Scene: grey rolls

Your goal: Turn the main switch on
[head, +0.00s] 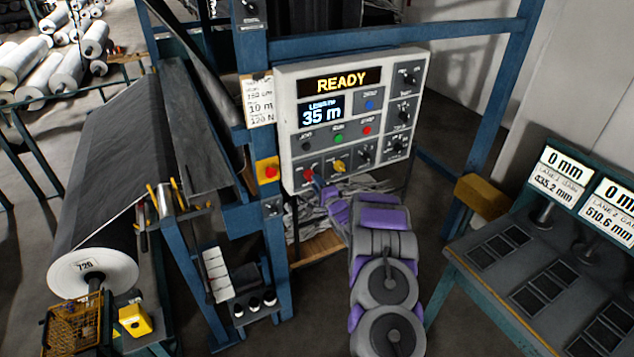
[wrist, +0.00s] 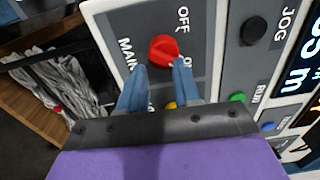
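The main switch is a red knob (wrist: 163,48) on a dark plate marked MAIN, OFF and ON; the ON mark is partly hidden by a finger. In the head view the red knob (head: 309,172) sits at the lower left of the white control panel (head: 287,111). Which mark the knob points at is unclear. My gripper (wrist: 160,72) has its two blue fingers apart, with tips at the knob's near edge, one on each side. I cannot tell whether they touch it. In the head view my gripper (head: 318,182) is at the panel's lower left corner.
A yellow knob (head: 339,165) sits right of the red one. A red stop button (head: 267,171) on a yellow box is left of the panel. A large grey roll (head: 105,180) stands left, a bench with gauges (head: 540,260) right. The panel display reads READY.

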